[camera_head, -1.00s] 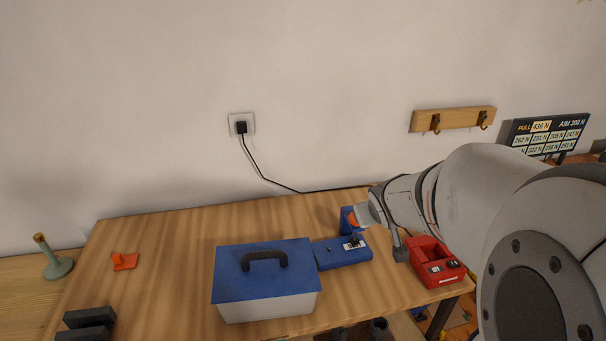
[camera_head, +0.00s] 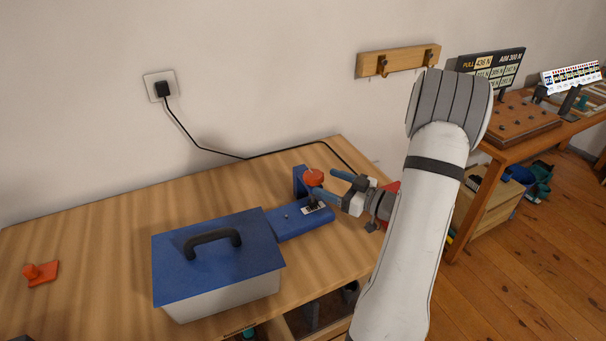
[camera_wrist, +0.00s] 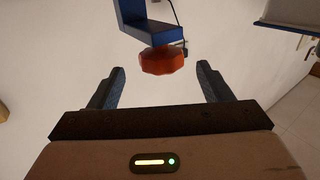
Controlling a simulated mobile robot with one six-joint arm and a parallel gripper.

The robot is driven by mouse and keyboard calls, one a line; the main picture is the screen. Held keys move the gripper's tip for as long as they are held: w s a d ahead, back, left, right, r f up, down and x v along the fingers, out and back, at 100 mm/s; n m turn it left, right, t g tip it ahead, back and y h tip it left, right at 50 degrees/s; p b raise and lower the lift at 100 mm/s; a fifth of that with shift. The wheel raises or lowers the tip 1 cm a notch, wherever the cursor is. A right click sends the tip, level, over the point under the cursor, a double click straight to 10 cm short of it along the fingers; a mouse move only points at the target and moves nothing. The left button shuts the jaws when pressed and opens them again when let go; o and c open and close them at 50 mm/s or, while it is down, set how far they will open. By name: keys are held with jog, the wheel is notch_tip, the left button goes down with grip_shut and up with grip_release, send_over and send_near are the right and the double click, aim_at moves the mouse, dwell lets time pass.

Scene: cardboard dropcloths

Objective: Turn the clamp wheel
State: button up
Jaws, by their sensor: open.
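The clamp wheel (camera_head: 313,177) is an orange-red lobed knob on the blue clamp device (camera_head: 300,223), which lies on the wooden table. My gripper (camera_head: 321,181) comes from the right with its two blue fingers apart, the tips close to the wheel. In the wrist view the wheel (camera_wrist: 161,61) hangs below a blue bracket (camera_wrist: 150,38), roughly midway between the fingertips and slightly beyond them. There is space on both sides of it, and no contact shows. The near finger covers part of the device in the head view.
A toolbox (camera_head: 218,262) with a blue lid and black handle stands just left of the device. A red object (camera_head: 392,187) is mostly hidden behind my arm. A black cable runs from the wall socket (camera_head: 161,86) behind the device. An orange piece (camera_head: 40,273) lies far left.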

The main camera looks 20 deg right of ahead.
aim_at(306, 172)
jog(key=p+x, duration=0.1)
jog(key=x, duration=0.6)
jog(key=shift+w+a+r, duration=0.1)
jog(key=shift+w+a, duration=0.05)
jog(key=shift+a, duration=0.05)
jog(key=c, duration=1)
jog(key=shift+m+t+h+b, duration=0.6)
jog(key=shift+h+b, duration=0.25)
jog(key=shift+h, duration=0.15)
jog(key=shift+o, duration=0.2)
jog(key=shift+d+m+t+h+b, duration=0.2)
jog(key=shift+m+t+h+b, duration=0.2)
jog(key=shift+m+h, duration=0.3)
